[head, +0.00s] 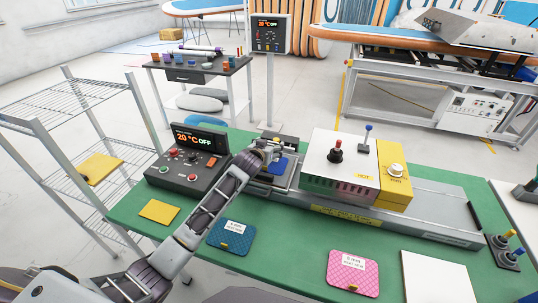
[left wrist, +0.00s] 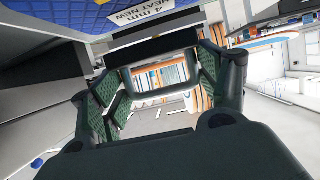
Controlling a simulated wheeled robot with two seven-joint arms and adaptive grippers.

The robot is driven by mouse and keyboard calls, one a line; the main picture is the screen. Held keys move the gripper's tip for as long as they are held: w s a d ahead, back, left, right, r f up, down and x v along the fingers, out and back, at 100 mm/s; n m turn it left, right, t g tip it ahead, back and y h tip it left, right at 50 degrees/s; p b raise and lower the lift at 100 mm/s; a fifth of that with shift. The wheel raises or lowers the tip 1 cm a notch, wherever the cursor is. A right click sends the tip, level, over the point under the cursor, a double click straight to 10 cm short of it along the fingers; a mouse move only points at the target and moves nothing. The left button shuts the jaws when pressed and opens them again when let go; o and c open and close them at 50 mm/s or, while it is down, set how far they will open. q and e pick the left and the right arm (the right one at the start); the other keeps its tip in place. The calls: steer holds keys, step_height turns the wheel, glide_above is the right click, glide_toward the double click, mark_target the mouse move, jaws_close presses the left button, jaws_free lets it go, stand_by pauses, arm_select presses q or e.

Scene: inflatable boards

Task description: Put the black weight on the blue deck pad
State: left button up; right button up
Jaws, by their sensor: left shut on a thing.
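My left gripper (head: 268,148) reaches over the small metal bed at the middle of the green bench. It is shut on the black weight, which shows as a dark bar (left wrist: 152,46) between the fingers in the left wrist view. A blue pad (head: 280,165) lies on the bed beside the gripper. In the left wrist view the blue pad (left wrist: 55,22) with a "4 mm" label fills the top left, close to the weight; I cannot tell whether they touch. The weight is mostly hidden by the gripper in the head view. My right gripper is not in view.
A black control box (head: 187,158) stands left of the arm, and a white-and-yellow heater box (head: 340,165) right of the bed. A teal-blue pad (head: 232,238), a pink pad (head: 353,273) and a yellow pad (head: 159,212) lie along the bench front. A wire rack (head: 70,130) stands left.

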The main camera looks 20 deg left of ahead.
arm_select(q)
steer(key=shift+f, duration=1.75)
steer(key=o, duration=1.4)
steer(key=shift+f, duration=0.15)
steer(key=shift+o, duration=0.2)
steer(key=shift+s, duration=0.1)
steer(key=shift+v, duration=5.95)
